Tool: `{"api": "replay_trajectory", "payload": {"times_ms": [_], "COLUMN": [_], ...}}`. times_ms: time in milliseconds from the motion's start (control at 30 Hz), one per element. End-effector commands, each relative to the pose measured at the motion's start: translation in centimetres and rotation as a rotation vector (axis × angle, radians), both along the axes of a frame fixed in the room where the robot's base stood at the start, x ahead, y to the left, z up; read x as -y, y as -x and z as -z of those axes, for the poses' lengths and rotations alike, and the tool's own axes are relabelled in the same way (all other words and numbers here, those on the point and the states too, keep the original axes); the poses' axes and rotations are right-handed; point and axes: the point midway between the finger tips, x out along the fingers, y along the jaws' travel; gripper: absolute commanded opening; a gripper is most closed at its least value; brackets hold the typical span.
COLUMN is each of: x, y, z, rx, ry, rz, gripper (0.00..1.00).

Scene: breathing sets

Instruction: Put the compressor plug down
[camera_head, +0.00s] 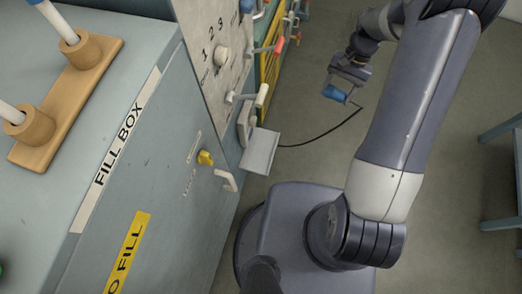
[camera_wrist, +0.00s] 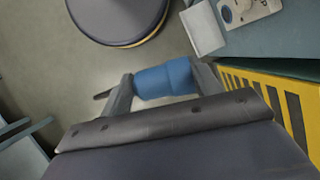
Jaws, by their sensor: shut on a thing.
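The compressor plug (camera_head: 335,94) is a blue cylinder on the end of a black cable. It hangs in the air over the floor, to the right of the panel. My gripper (camera_head: 341,86) is shut on it. In the wrist view the blue plug (camera_wrist: 165,80) lies crosswise between the two fingers of my gripper (camera_wrist: 163,84). A black cable (camera_head: 320,135) runs from the plug down to the left, towards a light grey shelf (camera_head: 261,151) low on the panel's side. The shelf also shows in the wrist view (camera_wrist: 203,28), apart from the plug.
The blue-grey fill box (camera_head: 160,170) with a yellow knob (camera_head: 205,158) and a white handle stands at the left. A panel (camera_head: 215,40) with coloured levers stands behind it. A blue-grey table (camera_head: 505,135) is at the right edge. Floor between is clear.

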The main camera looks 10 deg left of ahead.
Motion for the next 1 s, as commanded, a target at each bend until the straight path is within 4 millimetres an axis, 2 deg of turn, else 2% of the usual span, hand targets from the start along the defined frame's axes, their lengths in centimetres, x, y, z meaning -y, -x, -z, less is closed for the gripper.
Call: {"api": "replay_trajectory", "payload": {"times_ms": [33,500,1000], "x": [-0.6,-5.3,-8.3], "y": [0.3,3.5,7.5], "z": [2.4,12.2,22.9], "rx": [0.003,0.003,0.003], "ry": [0.000,-0.001,0.000], "rz": [0.037,0.462,0.942], "gripper": [0.32,0.32,0.32]}}
